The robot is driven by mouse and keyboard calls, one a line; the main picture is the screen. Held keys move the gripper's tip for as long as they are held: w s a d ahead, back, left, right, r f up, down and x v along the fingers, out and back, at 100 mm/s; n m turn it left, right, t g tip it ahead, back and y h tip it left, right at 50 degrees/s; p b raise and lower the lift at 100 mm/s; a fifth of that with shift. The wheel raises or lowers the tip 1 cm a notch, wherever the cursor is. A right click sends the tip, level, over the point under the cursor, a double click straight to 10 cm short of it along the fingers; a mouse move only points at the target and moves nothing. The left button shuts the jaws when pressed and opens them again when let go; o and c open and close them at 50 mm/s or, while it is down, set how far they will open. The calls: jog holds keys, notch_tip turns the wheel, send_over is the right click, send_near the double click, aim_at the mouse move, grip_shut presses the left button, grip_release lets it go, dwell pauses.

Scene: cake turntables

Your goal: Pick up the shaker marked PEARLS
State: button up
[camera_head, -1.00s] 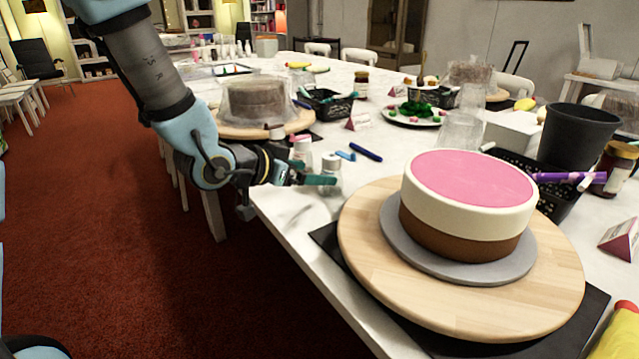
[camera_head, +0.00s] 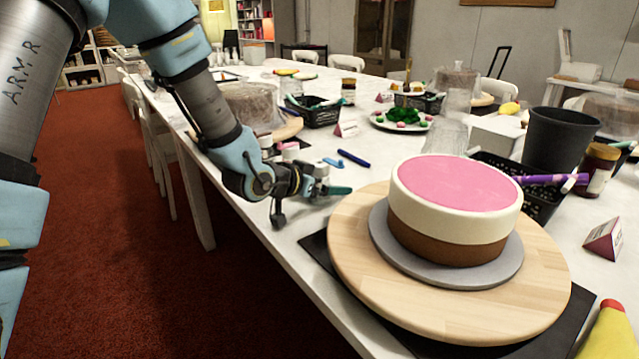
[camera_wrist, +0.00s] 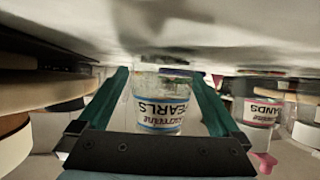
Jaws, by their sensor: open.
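The shaker marked PEARLS (camera_wrist: 162,108) is clear with a blue-edged label, and appears upside down in the wrist view. It stands between the two green fingers of my gripper (camera_wrist: 160,78), which is open around it with a finger on each side. In the head view my gripper (camera_head: 333,188) is low over the table's near edge, and a pale-capped shaker (camera_head: 322,166) shows just behind it, its lower part hidden. Whether a finger touches the shaker cannot be told.
A shaker with a pink-edged label (camera_wrist: 261,112) stands to the right in the wrist view. A wooden turntable (camera_head: 350,260) with a pink-topped cake (camera_head: 455,215) is close on the right. Blue pens (camera_head: 353,158) lie behind my gripper on the white table (camera_head: 290,228).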

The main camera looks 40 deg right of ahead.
grip_shut()
dwell(0.8)
